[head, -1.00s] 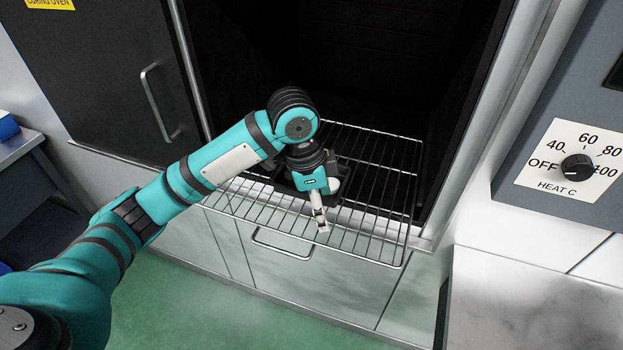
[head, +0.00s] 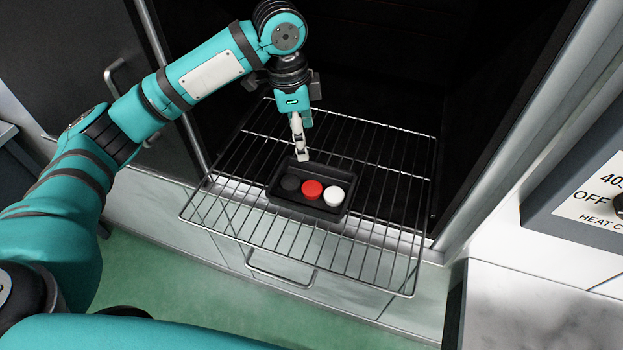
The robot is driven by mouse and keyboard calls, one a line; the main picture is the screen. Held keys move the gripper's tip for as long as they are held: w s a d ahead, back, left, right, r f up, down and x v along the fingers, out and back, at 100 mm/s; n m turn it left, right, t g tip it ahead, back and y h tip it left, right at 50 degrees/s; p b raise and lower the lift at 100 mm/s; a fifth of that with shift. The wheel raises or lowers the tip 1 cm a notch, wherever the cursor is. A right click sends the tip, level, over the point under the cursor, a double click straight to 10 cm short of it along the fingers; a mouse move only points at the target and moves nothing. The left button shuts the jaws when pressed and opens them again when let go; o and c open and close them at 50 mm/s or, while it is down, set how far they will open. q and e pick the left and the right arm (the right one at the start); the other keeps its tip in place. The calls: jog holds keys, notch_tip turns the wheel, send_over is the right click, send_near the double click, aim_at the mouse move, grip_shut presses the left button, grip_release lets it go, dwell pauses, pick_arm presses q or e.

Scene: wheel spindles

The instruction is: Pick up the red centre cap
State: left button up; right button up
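The red centre cap (head: 312,190) lies in a small black tray (head: 318,212) on the wire rack in the head view. It sits between a dark cap (head: 291,183) on its left and a white cap (head: 334,196) on its right. My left gripper (head: 301,154) points down just beyond the tray's far edge in the picture, apart from the red cap. Its fingers are seen from the side and overlap, so whether they are open cannot be told. No cap shows in its fingertips. My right gripper is out of view.
The wire rack (head: 378,245) sticks out of the open dark oven. The oven door (head: 75,50) stands open at the left, and a handle (head: 280,272) shows below the rack. A control panel (head: 590,190) and a pale counter (head: 545,310) are at the right.

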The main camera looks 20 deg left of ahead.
pick_arm(q)
jog(key=p, duration=0.2)
send_near(311, 187)
jog(key=f, duration=0.2)
jog(key=shift+w+d+f+p, duration=0.15)
jog(key=shift+d+f+p, duration=0.1)
jog(key=shift+p, duration=0.1)
jog(key=shift+f+p, duration=0.35)
jog(key=shift+f, duration=0.55)
jog(key=shift+d+f+p, duration=0.25)
jog(key=shift+f+p, duration=0.75)
jog(key=shift+f, duration=0.05)
notch_tip(311, 187, down, 2)
jog(key=shift+d+f, duration=0.1)
jog(key=shift+f, duration=0.35)
jog(key=c, duration=1)
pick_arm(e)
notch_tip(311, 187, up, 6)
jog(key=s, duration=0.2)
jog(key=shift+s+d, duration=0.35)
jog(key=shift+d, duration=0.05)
